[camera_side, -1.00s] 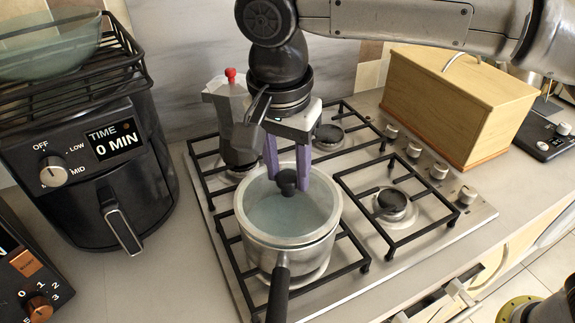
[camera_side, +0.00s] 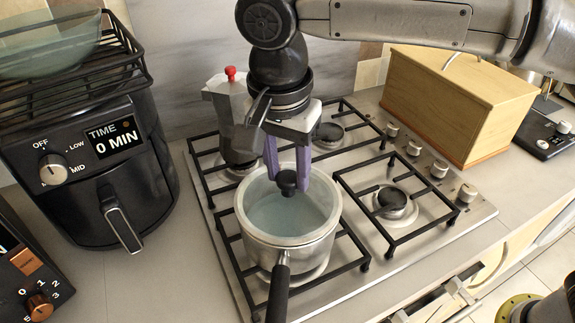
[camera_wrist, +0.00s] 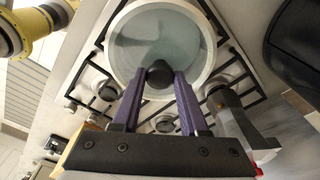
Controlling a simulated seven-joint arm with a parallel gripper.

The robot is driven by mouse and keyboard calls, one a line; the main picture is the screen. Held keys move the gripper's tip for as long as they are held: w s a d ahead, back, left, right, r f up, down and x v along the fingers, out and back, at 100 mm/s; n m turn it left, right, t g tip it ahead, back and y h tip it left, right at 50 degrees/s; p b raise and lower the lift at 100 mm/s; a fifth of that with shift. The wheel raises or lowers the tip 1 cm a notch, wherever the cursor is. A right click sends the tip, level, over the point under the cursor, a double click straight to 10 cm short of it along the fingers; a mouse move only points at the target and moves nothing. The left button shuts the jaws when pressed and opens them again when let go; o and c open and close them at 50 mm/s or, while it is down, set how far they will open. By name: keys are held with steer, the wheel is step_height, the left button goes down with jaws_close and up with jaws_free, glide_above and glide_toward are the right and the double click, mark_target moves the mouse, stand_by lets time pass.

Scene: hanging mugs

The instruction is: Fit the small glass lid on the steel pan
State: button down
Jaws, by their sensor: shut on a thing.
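The steel pan (camera_side: 290,254) stands on the front left burner of the hob, its black handle (camera_side: 278,296) toward the camera. The small glass lid (camera_side: 285,216) lies over the pan's mouth, and in the wrist view the lid (camera_wrist: 148,42) appears roughly centred on the round rim. Whether it is fully seated all round, I cannot tell. My gripper (camera_side: 286,178) is above the pan with its purple fingers shut on the lid's black knob (camera_side: 287,184). The knob also shows between the fingertips in the wrist view (camera_wrist: 159,74).
A moka pot (camera_side: 232,118) with a red knob stands just behind the pan, close to my gripper. An air fryer (camera_side: 85,165) is at the left, with a glass bowl (camera_side: 45,45) on its rack. A wooden bread box (camera_side: 455,105) stands behind right. The right burners are clear.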

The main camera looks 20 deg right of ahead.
mark_target(282, 183)
steer(key=shift+f, duration=0.45)
steer(key=shift+c, duration=0.2)
jaws_free()
steer(key=shift+f, duration=0.1)
stand_by(0.4)
step_height(282, 183, up, 12)
steer(key=s+a, duration=0.1)
stand_by(0.5)
